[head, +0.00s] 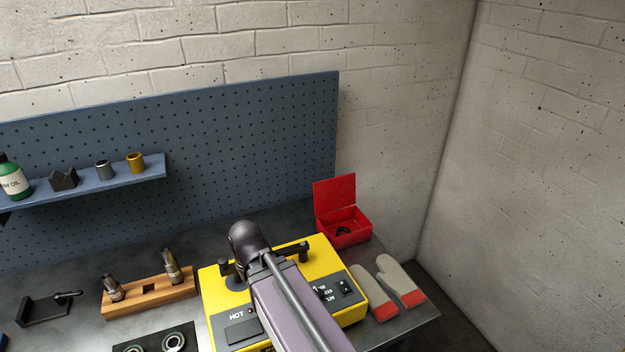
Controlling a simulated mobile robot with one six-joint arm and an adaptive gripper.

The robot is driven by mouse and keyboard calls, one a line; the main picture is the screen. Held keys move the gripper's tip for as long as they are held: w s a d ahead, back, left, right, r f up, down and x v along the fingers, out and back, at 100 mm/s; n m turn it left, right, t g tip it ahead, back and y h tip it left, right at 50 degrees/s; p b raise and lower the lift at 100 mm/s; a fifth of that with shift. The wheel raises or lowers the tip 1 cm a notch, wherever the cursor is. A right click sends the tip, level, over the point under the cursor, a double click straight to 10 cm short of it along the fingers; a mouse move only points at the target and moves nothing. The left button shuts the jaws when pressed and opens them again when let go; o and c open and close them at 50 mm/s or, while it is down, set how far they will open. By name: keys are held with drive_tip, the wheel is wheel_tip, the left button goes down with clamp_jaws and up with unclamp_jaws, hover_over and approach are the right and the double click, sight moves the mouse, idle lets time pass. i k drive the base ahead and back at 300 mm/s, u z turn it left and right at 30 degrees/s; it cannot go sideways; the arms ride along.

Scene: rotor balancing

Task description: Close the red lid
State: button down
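The red lid (335,193) stands open, raised roughly upright at the back of a small red box (352,237). The box sits at the back right of the workbench, near the wall. Its open top shows a dark ring-like item (343,231) inside. My arm reaches in from the bottom of the head view over the yellow machine, left of and nearer than the box. Its visible part is well apart from the lid. My gripper cannot be made out; the arm's dark rounded joint is the farthest part I see.
A yellow machine marked HOT (221,313) stands left of the box. Grey and red gloves (401,280) lie in front of the box. A wooden block (150,294) holds metal tools. A blue pegboard (250,150) with a shelf (105,183) stands behind.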

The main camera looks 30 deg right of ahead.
sight(335, 193)
drive_tip(key=u, duration=0.4)
drive_tip(key=k, duration=0.9)
drive_tip(key=z, duration=1)
drive_tip(key=i, duration=1)
